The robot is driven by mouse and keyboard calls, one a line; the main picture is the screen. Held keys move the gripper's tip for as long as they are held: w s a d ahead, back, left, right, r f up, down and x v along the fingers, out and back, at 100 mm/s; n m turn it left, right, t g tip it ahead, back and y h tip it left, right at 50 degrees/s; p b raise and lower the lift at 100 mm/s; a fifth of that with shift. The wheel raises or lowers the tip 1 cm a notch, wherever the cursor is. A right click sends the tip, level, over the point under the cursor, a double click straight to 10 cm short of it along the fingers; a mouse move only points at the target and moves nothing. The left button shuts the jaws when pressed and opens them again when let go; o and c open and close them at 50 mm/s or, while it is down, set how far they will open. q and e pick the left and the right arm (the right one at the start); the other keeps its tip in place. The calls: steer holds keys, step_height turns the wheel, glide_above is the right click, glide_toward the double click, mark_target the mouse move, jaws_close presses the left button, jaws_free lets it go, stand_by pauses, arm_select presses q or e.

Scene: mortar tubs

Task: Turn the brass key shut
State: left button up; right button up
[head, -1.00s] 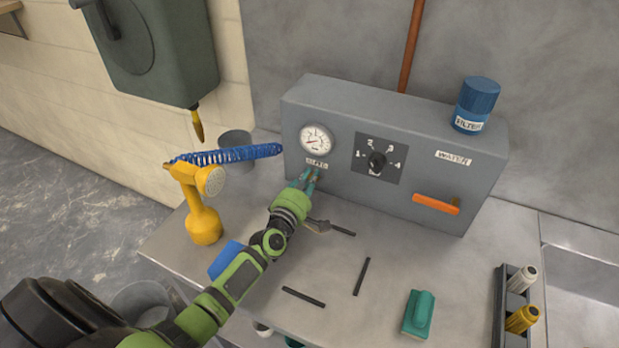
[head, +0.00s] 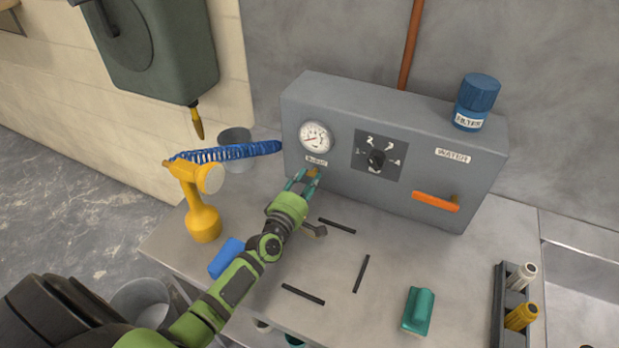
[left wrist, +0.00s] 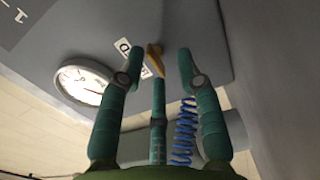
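The brass key (head: 313,172) sits on the front of the grey panel box (head: 395,190), below the round gauge (head: 315,137) and its small label. My left gripper (head: 303,181) is in front of it with its teal fingers spread. In the left wrist view the brass key (left wrist: 155,62) shows as a slanted yellow-brown lever between the open fingertips of the left gripper (left wrist: 160,64), with space on both sides. The gripper looks empty. The label text is too small to read surely. My right gripper is in neither view.
A dial (head: 376,160) and an orange-handled lever (head: 436,202) are on the panel to the right. Dark strips and a teal block (head: 418,312) lie on the bench.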

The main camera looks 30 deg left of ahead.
arm_select(q)
steer(key=s, duration=0.6)
steer(key=shift+d, duration=0.15)
